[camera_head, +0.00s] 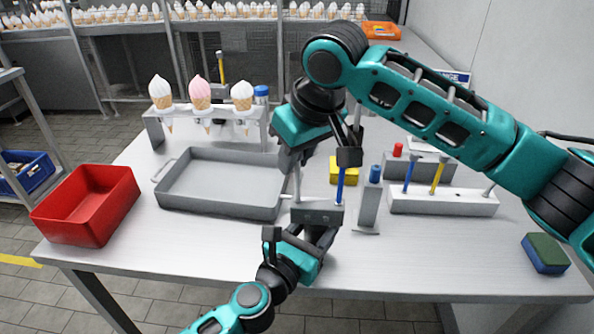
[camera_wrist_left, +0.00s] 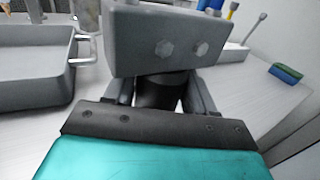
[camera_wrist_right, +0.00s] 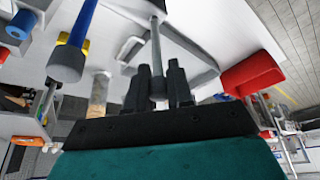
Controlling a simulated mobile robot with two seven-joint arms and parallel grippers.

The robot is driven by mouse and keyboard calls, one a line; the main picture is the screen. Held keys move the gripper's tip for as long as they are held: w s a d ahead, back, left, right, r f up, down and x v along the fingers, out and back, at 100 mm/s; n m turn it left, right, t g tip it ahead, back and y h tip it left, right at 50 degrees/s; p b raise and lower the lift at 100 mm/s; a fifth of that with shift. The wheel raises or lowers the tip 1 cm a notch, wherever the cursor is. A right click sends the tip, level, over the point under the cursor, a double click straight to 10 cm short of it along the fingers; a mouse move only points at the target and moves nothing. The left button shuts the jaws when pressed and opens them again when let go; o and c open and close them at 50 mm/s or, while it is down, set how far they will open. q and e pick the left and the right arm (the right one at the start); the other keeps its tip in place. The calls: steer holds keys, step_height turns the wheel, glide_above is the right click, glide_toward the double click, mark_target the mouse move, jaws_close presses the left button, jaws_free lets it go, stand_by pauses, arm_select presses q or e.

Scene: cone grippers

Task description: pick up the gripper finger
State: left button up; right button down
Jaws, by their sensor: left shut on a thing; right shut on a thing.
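My left gripper (camera_head: 318,228) is shut on a grey block (camera_head: 318,212), holding it just above the table front. Two hex bolt heads show on the block in the left wrist view (camera_wrist_left: 180,48). A blue finger rod (camera_head: 340,186) stands up from the block's right end. My right gripper (camera_head: 298,162) points down above the block and is shut on a thin grey finger rod (camera_wrist_right: 155,55). The rod's lower end meets the block's left end; I cannot tell whether it is seated. A white rack (camera_head: 450,205) holds blue (camera_head: 408,174), yellow (camera_head: 437,177) and grey rods.
A grey tray (camera_head: 170,203) and a red bin (camera_head: 85,205) are at left. An ice-cream cone stand (camera_head: 151,128) is behind the tray. A grey post (camera_head: 368,208) with a blue cap stands close right of the block. A sponge (camera_head: 545,253) lies at far right; the right front is clear.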

step_height(320, 180, up, 10)
steer(key=shift+r, duration=0.1)
stand_by(0.4)
arm_select(q)
steer(key=o, duration=1.4)
